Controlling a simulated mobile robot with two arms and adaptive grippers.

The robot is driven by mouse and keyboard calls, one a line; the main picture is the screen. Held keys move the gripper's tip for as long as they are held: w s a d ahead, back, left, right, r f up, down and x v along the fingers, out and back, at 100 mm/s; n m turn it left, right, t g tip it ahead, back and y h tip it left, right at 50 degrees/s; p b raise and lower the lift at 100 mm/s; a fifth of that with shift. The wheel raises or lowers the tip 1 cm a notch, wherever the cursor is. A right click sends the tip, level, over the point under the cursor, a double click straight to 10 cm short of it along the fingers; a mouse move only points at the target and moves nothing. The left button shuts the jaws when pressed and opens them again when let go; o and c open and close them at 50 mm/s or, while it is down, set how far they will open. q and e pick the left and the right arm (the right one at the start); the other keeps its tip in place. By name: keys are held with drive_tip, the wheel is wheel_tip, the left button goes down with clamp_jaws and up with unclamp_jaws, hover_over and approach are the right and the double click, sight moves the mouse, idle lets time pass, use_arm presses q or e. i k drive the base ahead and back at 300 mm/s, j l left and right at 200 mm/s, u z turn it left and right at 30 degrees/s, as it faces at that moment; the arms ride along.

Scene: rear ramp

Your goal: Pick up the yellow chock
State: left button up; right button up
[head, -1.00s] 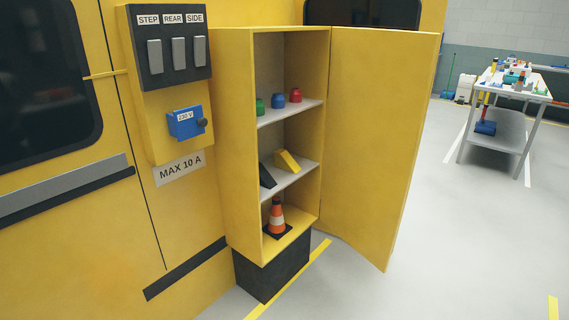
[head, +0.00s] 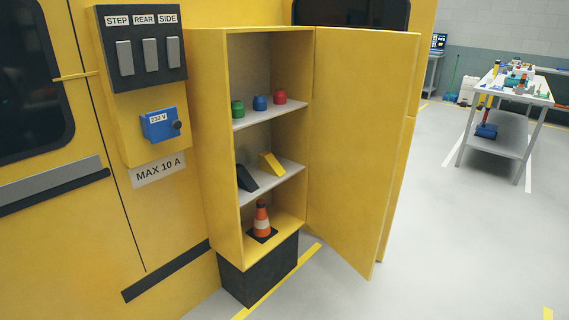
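The yellow chock (head: 271,164) is a small wedge on the middle shelf (head: 277,182) of the open yellow cabinet (head: 212,150). A black chock (head: 246,178) sits to its left on the same shelf, closer to the cabinet's left wall. Neither of my grippers shows in the head view.
The cabinet door (head: 362,150) stands open to the right. Green (head: 238,109), blue (head: 260,103) and red (head: 280,98) items sit on the top shelf; an orange cone (head: 261,218) stands at the bottom. A switch panel (head: 143,47) is at left. Floor at right is clear up to a cluttered table (head: 524,89).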

sight(268, 162)
drive_tip(key=i+l, duration=0.15)
drive_tip(key=l, duration=0.2)
drive_tip(key=i+l, duration=0.15)
drive_tip(key=l, duration=0.2)
drive_tip(key=i+l, duration=0.2)
drive_tip(key=l, duration=0.15)
drive_tip(key=i+l, duration=0.15)
drive_tip(key=l, duration=0.25)
drive_tip(key=i+l, duration=0.15)
drive_tip(key=l, duration=0.2)
drive_tip(key=i+l, duration=0.15)
drive_tip(key=l, duration=0.2)
drive_tip(key=z, duration=0.05)
